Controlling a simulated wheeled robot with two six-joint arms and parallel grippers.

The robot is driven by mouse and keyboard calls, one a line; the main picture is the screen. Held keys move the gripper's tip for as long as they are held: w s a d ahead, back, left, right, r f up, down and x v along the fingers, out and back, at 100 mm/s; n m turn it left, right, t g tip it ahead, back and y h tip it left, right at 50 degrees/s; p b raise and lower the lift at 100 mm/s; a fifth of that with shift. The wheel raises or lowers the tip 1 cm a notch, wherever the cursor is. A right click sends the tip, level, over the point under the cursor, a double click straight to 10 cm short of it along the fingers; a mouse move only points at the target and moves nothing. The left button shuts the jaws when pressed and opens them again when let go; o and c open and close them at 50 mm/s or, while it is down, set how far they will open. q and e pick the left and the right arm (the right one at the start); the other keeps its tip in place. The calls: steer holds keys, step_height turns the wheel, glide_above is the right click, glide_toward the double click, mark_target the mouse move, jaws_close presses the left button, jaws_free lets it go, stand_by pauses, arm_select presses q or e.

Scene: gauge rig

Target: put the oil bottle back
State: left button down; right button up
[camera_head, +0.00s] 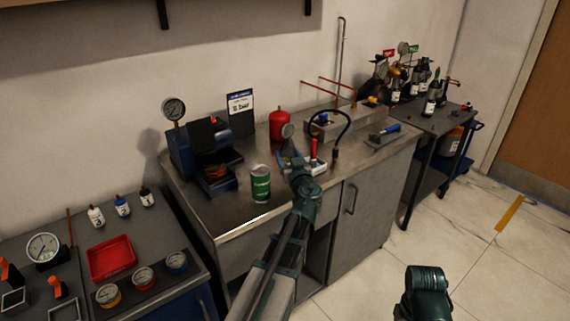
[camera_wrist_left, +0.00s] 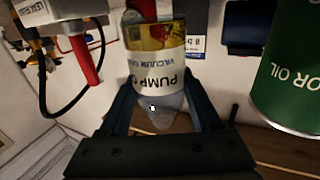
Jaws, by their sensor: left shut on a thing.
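My left gripper (camera_head: 291,156) reaches over the steel bench in the head view. In the left wrist view its fingers (camera_wrist_left: 160,100) are shut on the oil bottle (camera_wrist_left: 155,70), a clear bottle with yellow oil and a white "PUMP O…" label. That label reads upside down in the wrist view. In the head view the bottle is small and its tilt is hard to tell. My right gripper is not in view; only part of my right arm shows at the bottom.
A green oil can (camera_head: 260,184) stands left of the gripper, with a red canister (camera_head: 279,125) behind. A red-handled tool (camera_head: 313,150) and black hose (camera_head: 347,124) are to the right. Several bottles (camera_head: 430,98) stand on the far cart. A red tray (camera_head: 111,257) lies at lower left.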

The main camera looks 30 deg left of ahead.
mark_target(287, 163)
arm_select(q)
steer(key=shift+w+a+f+b, duration=0.1)
steer(key=shift+a+f+b, duration=0.05)
steer(key=shift+f+b, duration=0.75)
steer(key=shift+w+a+f+b, duration=0.1)
steer(key=shift+a+f+b, duration=0.05)
steer(key=shift+f+b, duration=0.75)
steer(key=shift+f, duration=0.15)
steer(key=shift+c, duration=0.5)
jaws_free()
steer(key=shift+r, duration=0.25)
steer(key=v, duration=1.2)
